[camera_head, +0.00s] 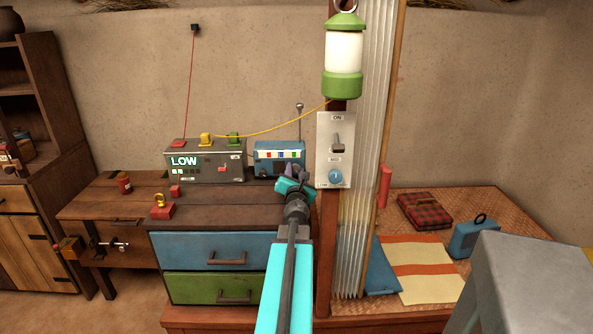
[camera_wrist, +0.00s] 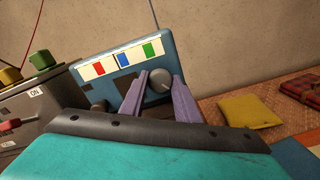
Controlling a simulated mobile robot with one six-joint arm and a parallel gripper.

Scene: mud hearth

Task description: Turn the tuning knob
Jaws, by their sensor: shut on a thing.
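The blue radio (camera_head: 266,154) stands on top of the dresser, with red, blue and green marks on a pale dial strip; it also shows in the wrist view (camera_wrist: 124,85). The round grey tuning knob (camera_wrist: 159,79) is at the right of its front face, below the strip. My gripper (camera_wrist: 160,86) has its two purple fingers on either side of the knob and is shut on it. In the head view my gripper (camera_head: 298,174) covers the lower right of the radio, and the knob is hidden there.
A grey box reading LOW (camera_head: 218,174) stands just left of the radio, with a yellow cable running up from it. A wooden post with a switch plate (camera_head: 324,150) is close on the right, under a green lantern (camera_head: 343,55). The dresser top (camera_head: 225,210) is mostly clear in front.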

